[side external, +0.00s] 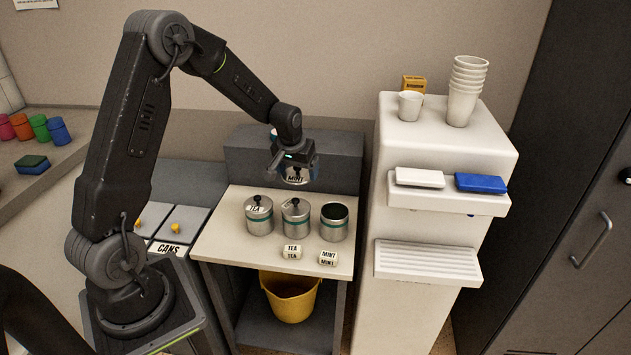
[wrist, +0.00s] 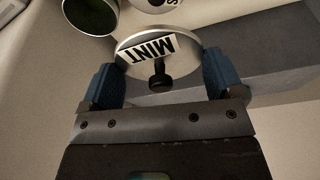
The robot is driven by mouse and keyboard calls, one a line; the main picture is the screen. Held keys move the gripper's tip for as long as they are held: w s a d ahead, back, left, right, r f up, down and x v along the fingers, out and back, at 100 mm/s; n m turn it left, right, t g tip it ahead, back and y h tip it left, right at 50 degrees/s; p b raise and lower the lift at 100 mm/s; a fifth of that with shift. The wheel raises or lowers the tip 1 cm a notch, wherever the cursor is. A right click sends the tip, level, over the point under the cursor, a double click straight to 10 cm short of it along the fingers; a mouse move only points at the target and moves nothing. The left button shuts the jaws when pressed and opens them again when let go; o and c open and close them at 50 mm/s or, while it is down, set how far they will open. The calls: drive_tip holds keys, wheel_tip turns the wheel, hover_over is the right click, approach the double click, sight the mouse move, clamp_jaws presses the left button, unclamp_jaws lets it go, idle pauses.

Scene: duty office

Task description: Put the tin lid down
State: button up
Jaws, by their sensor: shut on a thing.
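My gripper (side external: 294,164) is shut on a round metal tin lid (side external: 296,179) labelled MINT, held in the air above the back of the small table. In the wrist view the lid (wrist: 137,48) sits between the two blue fingertips (wrist: 160,80), its black knob towards the gripper. Below, a tin with a lid labelled TEA (side external: 259,222) stands at left and another lidded tin (side external: 295,223) in the middle. The tin at right (side external: 334,227) is open and dark inside. An open tin (wrist: 91,14) and part of a lidded one (wrist: 156,5) show in the wrist view.
Small blocks marked TEA (side external: 292,252) and MINT (side external: 328,258) lie on the front of the table (side external: 222,240). A grey box (side external: 340,165) stands behind it. A white cabinet (side external: 420,240) with ledges rises close on the right. A yellow bucket (side external: 291,301) is underneath.

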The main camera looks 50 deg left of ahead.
drive_tip(key=shift+s+a+r, duration=0.45)
drive_tip(key=shift+a+r, duration=0.05)
drive_tip(key=shift+r, duration=0.05)
wheel_tip(320, 180, up, 5)
drive_tip(key=shift+s+a+r, duration=0.1)
drive_tip(key=s+a+n, duration=0.2)
drive_tip(key=s+a, duration=0.3)
drive_tip(key=s, duration=0.5)
drive_tip(key=n, duration=0.2)
hover_over(221, 241)
drive_tip(key=shift+g+y, duration=0.4)
drive_tip(key=shift+s+d+f, duration=0.1)
drive_tip(key=shift+d+f, duration=0.05)
drive_tip(key=shift+f, duration=3.85)
drive_tip(key=shift+s+d+f, duration=0.1)
drive_tip(key=shift+d+f, duration=0.05)
drive_tip(key=shift+f, duration=3.8)
drive_tip(key=shift+s+d+f, duration=0.1)
drive_tip(key=shift+d+f, duration=0.05)
drive_tip(key=shift+f, duration=3.85)
drive_tip(key=shift+f, duration=0.15)
drive_tip(key=o, duration=0.7)
